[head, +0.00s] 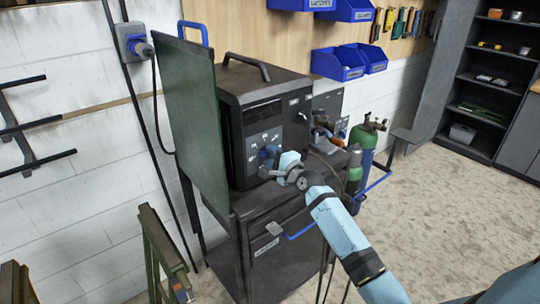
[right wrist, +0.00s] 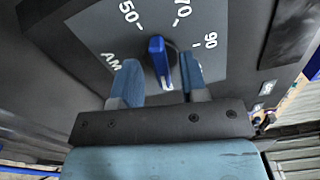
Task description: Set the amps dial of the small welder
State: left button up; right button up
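The small welder (head: 262,100) is a dark box with a top handle, standing on a dark cart. Its front panel carries a blue amps dial (head: 268,151), partly covered by my gripper in the head view. In the right wrist view the dial (right wrist: 157,58) is a blue bar knob on a grey scale with 50, 70 and 90 and the letters AM. My right gripper (head: 267,163) is at the panel, its two blue fingers (right wrist: 161,78) on either side of the knob. Gaps show between fingers and knob. My left gripper is not in view.
A dark green screen (head: 190,120) stands close along the welder's left side. The cart (head: 270,262) has a blue handle in front. Gas cylinders (head: 362,155) stand to its right. Blue bins (head: 338,63) hang behind. The floor at right is open.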

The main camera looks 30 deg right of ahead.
jog(key=shift+w, duration=0.5)
grip_shut()
